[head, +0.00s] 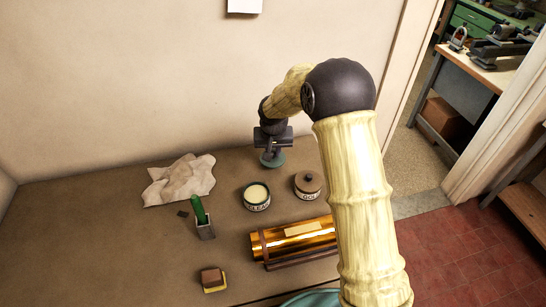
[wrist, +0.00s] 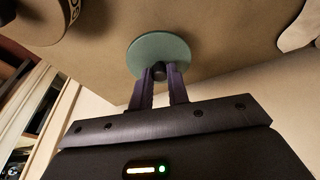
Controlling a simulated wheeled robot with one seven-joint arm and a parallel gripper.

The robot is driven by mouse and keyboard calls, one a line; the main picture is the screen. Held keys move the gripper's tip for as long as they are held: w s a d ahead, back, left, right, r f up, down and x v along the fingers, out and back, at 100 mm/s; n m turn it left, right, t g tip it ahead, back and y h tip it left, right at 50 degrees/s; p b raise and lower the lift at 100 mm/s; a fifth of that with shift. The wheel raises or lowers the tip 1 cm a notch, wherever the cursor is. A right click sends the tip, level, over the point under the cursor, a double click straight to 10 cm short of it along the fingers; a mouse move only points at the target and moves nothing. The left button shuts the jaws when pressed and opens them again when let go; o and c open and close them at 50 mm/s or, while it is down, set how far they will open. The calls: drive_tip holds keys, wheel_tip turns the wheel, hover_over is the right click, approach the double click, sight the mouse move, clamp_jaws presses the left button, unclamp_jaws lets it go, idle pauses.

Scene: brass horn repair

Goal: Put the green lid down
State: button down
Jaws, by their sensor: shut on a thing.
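The green lid (wrist: 165,48) is a round disc with a dark knob. My gripper (wrist: 159,72) is shut on the knob in the wrist view. In the head view the green lid (head: 272,160) is below my gripper (head: 270,148), near the back of the bench by the wall. It is at or just above the bench top; I cannot tell whether it touches. An open jar (head: 257,197) with pale contents and a partly readable label stands in front of the lid, slightly left.
A brown-lidded jar (head: 308,185) stands right of the open jar. A brass cylinder (head: 285,243) lies in front. A crumpled cloth (head: 180,180), a small holder with a green item (head: 200,212) and a brown-yellow block (head: 213,280) are at left. Bench (head: 110,235) is bare at far left.

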sight(273, 159)
drive_tip(key=shift+f, duration=0.15)
drive_tip(key=shift+f+p, duration=0.6)
drive_tip(key=shift+f, duration=1.2)
drive_tip(key=shift+f, duration=0.15)
drive_tip(key=c, duration=1.3)
unclamp_jaws()
drive_tip(key=shift+c, duration=0.2)
drive_tip(key=b+v, duration=0.3)
drive_tip(key=v, duration=0.9)
drive_tip(key=shift+r, duration=0.2)
drive_tip(key=shift+s, duration=0.1)
